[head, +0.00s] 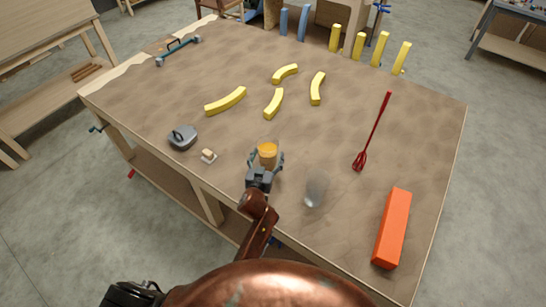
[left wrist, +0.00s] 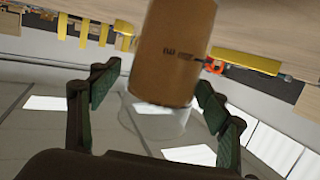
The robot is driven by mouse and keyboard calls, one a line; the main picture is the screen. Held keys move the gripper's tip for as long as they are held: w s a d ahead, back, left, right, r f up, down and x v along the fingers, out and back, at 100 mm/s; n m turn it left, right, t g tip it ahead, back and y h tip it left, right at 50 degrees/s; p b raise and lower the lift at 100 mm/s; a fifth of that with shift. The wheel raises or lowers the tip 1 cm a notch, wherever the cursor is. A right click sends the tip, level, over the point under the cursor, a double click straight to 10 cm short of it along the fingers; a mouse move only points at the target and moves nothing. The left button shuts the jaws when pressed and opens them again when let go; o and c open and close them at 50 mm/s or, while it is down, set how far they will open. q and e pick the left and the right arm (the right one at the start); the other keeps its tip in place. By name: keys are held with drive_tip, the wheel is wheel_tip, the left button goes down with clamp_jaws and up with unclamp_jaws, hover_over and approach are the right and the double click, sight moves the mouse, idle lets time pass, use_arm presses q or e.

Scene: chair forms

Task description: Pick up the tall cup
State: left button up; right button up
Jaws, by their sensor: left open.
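A clear cup with amber contents (head: 267,151) stands near the table's front edge in the head view. My left gripper (head: 266,163) is open, with its fingers on either side of this cup. In the left wrist view the scene looks upside down, and the amber cup (left wrist: 172,50) shows between the open fingers (left wrist: 160,78), its clear rim toward the palm. I cannot see firm contact. A second, empty clear cup (head: 315,190) stands to the right, apart from the gripper. I cannot tell for certain which cup is taller. My right gripper is not in view.
An orange-red block (head: 392,228) and a red whisk-like tool (head: 372,132) lie to the right. Several yellow curved pieces (head: 225,101) lie farther back. Bare tabletop (head: 330,135) lies behind the cups.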

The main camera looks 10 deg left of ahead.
sight(270, 148)
use_arm(q)
drive_tip(key=w, duration=0.2)
drive_tip(key=w+f, duration=0.1)
drive_tip(key=w, duration=0.1)
drive_tip(key=w+f, duration=0.1)
drive_tip(key=w, duration=0.2)
drive_tip(key=shift+a, duration=0.35)
drive_tip(key=shift+c, duration=0.5)
drive_tip(key=c, duration=0.8)
drive_tip(key=shift+r, duration=0.15)
drive_tip(key=shift+c, duration=0.2)
